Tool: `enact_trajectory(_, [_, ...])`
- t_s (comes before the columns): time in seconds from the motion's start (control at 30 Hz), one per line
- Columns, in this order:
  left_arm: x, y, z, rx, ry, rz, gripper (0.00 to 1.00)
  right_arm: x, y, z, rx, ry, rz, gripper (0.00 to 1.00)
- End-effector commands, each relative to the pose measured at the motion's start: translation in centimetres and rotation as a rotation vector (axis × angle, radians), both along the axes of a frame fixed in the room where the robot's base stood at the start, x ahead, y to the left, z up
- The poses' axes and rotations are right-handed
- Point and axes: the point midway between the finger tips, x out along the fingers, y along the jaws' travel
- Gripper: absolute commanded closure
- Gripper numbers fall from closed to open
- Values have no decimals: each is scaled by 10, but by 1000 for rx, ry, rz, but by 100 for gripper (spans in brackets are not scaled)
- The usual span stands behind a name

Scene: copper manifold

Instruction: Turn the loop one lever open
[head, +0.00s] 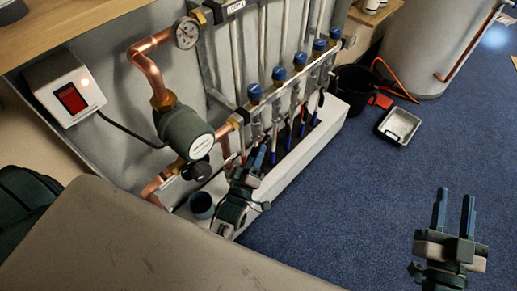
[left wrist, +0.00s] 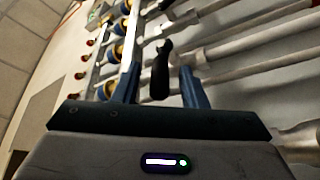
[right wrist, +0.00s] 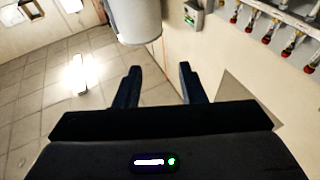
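The copper and steel manifold has a row of blue-capped valves (head: 279,74) along its bar, with several small red and blue handles low on the pipes. In the left wrist view, a black lever (left wrist: 161,70) stands between the two fingers of my left gripper (left wrist: 160,88). The fingers are apart and I see no clear contact with the lever. In the head view my left gripper (head: 255,158) is at the lower near end of the manifold and hides the lever there. My right gripper (head: 453,212) is open and empty above the blue carpet, also seen in the right wrist view (right wrist: 158,85).
A grey pump (head: 186,133) with copper pipes and a gauge (head: 187,33) stand just left of my left gripper. A white box with a red switch (head: 70,97) is on the wall. A black bucket (head: 356,90) and a metal tray (head: 399,125) sit on open carpet.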

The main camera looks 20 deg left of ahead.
Motion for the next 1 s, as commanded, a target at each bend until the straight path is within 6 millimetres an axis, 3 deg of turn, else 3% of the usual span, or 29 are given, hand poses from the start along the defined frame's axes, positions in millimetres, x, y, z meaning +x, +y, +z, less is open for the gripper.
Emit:
enact_trajectory(0.2, [17,0,4,1,0,0,61,-1,0,9,-4,-50,-1,63])
enact_trajectory(0.47, [18,0,4,1,1,0,61,-1,0,10,-3,-54,-1,63])
enact_trajectory(0.7, [18,0,4,0,1,0,100,-1,0,9,-3,-53,-2,63])
enact_trajectory(0.93, [18,0,3,-1,-3,0,100,-1,0,9,-4,-58,-3,63])
enact_trajectory(1.0, [18,0,2,-5,-12,0,100,-2,-1,20,-7,-122,-3,63])
